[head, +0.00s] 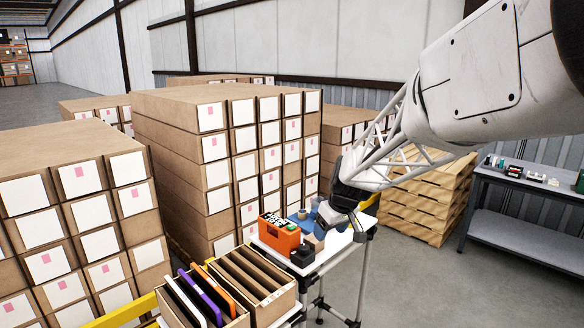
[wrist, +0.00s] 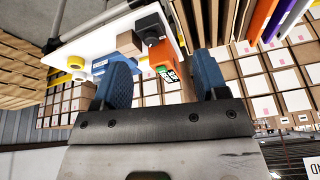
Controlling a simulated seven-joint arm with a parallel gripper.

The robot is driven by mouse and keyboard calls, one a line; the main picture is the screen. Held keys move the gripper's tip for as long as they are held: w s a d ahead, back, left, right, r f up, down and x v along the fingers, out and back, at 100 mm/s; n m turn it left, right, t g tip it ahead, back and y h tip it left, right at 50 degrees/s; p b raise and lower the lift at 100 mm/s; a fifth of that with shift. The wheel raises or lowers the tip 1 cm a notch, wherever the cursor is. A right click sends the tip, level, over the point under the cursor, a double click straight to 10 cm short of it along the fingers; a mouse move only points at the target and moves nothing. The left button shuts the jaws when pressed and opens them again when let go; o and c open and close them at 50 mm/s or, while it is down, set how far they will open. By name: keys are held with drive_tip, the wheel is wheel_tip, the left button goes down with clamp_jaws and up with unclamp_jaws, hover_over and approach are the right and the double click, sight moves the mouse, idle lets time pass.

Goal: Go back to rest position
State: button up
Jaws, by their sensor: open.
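My gripper (head: 332,214) hangs at the end of the arm in the head view, over or beside the small white table. In the wrist view my gripper (wrist: 163,78) has its two blue-padded fingers spread apart, with nothing held between them. The view between the fingers shows the orange case (wrist: 162,55) and carton stacks beyond it. From the head view I cannot tell exactly how far the fingers are from the table items.
The white table (head: 331,252) carries the orange case (head: 277,238), a dark block (head: 303,256) and other small items. Open cartons (head: 258,285) with coloured panels stand in front. Carton stacks (head: 215,150) fill the left. Wooden pallets (head: 425,205) and a grey workbench (head: 530,182) stand right.

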drive_tip(key=s+d+r+m, duration=0.1)
drive_tip(key=s+d+m, duration=0.1)
drive_tip(key=s, duration=1)
drive_tip(key=s+d+r+m+h, duration=0.1)
drive_tip(key=s+d+m, duration=0.1)
drive_tip(key=s, duration=1.1)
drive_tip(key=s+d+r+m+h, duration=0.1)
drive_tip(key=s+d, duration=0.3)
drive_tip(key=s, duration=0.9)
drive_tip(key=shift+r+m, duration=0.45)
drive_tip(key=shift+m, duration=0.45)
